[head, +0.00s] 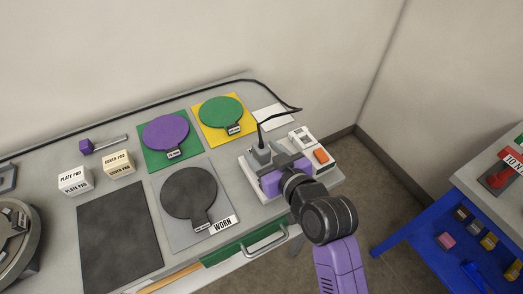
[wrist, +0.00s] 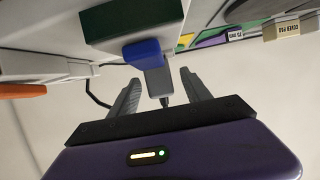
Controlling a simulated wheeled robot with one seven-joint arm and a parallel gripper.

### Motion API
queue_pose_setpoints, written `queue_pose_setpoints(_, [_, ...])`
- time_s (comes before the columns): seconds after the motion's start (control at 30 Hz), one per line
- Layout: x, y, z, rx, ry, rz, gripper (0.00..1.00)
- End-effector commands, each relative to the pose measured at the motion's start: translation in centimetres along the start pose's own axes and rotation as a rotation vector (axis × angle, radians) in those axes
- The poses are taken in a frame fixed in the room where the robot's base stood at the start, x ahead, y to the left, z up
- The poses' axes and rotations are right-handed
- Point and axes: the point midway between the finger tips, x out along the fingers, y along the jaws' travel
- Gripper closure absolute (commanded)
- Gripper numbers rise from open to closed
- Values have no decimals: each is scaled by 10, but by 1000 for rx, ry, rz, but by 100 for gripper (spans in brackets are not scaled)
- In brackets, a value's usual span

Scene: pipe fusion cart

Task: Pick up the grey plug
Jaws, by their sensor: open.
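The grey plug (head: 261,153) stands upright on the light grey unit (head: 248,177) at the right end of the bench, with a black cable rising from its top. In the wrist view the plug (wrist: 155,82) joins a blue piece (wrist: 141,52) against a dark green block (wrist: 120,22). My gripper (head: 272,163) is at the unit, right beside the plug. In the wrist view my gripper (wrist: 160,77) is open, with one finger on each side of the plug's grey body. Gaps show between the fingers and the plug. My gripper hides part of the unit in the head view.
An orange switch (head: 321,156) sits right of my gripper. The black cable (head: 262,122) loops behind the plug to the bench's back edge. A yellow mat with a green paddle (head: 220,112) and a grey mat with a dark paddle (head: 188,190) lie to the left.

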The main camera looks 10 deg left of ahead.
Motion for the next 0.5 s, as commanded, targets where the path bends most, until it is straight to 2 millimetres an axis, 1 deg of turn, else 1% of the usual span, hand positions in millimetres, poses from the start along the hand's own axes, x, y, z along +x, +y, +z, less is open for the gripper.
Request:
queue_pose_setpoints(0.03, [5,0,-1,0,-1,-1,44])
queue_pose_setpoints(0.13, [11,0,0,0,-1,-1,44])
queue_pose_setpoints(0.37, [12,0,0,0,0,0,44])
queue_pose_setpoints(0.47, [12,0,0,0,0,0,61])
queue_pose_setpoints(0.5, [11,0,0,0,0,0,69])
